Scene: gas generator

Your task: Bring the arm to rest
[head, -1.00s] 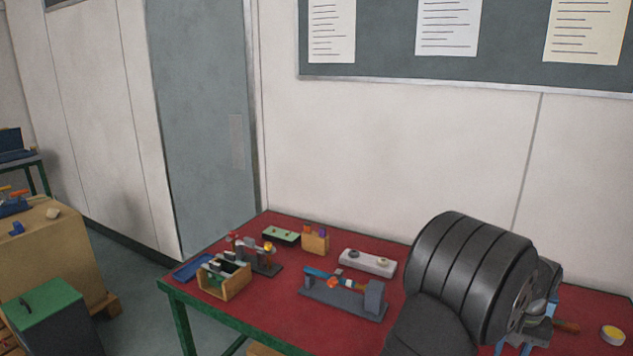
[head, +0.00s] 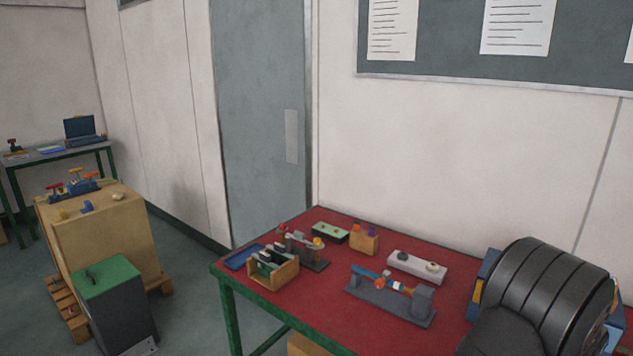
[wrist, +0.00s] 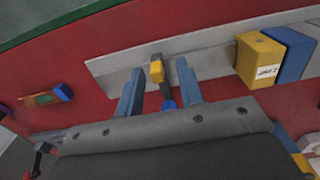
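My arm (head: 545,290) shows as a dark ribbed cylinder at the right of the head view, over the right part of the red table (head: 320,300). My gripper (wrist: 159,68) shows in the wrist view with its two blue fingers apart. A yellow-and-dark tool (wrist: 157,72) shows between the fingers, against a grey strip (wrist: 215,60) on the red surface. I see no finger touching it. The fingers are hidden or cannot be made out in the head view.
The table holds a wooden box (head: 272,272), a grey fixture (head: 390,300) and a white block (head: 417,266). Yellow (wrist: 258,60) and blue (wrist: 290,53) boxes stand right of the fingers. A crate (head: 110,235) and a green-topped box (head: 112,300) stand on the floor at left.

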